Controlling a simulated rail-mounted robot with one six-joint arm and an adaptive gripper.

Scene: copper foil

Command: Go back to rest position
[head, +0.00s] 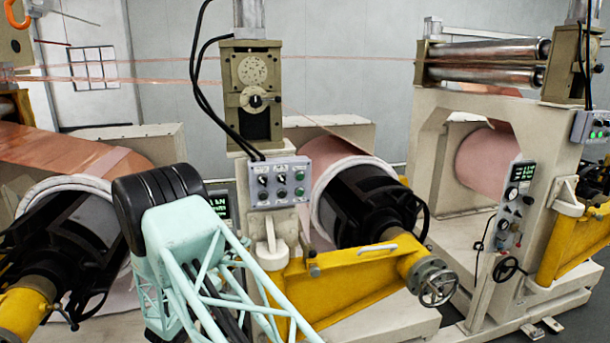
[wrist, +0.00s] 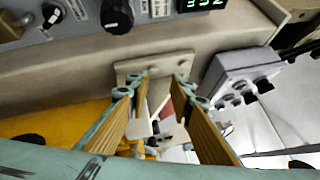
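My gripper (wrist: 155,95) shows in the wrist view with its two ribbed, tan-padded fingers apart. It is open, and nothing is visibly held between them. A beige bracket (wrist: 152,66) lies in line with the fingertips; I cannot tell whether they touch it. In the head view my teal lattice arm with its black joint rises at the lower middle, in front of the machines. My gripper cannot be made out in that view.
A grey control box (head: 280,183) hangs on the central machine post. A yellow beam (head: 335,280) with a handwheel (head: 435,282) extends right of my arm. Copper foil rolls (head: 488,160) stand in frames. In the wrist view, a knob panel (wrist: 150,12) borders the top.

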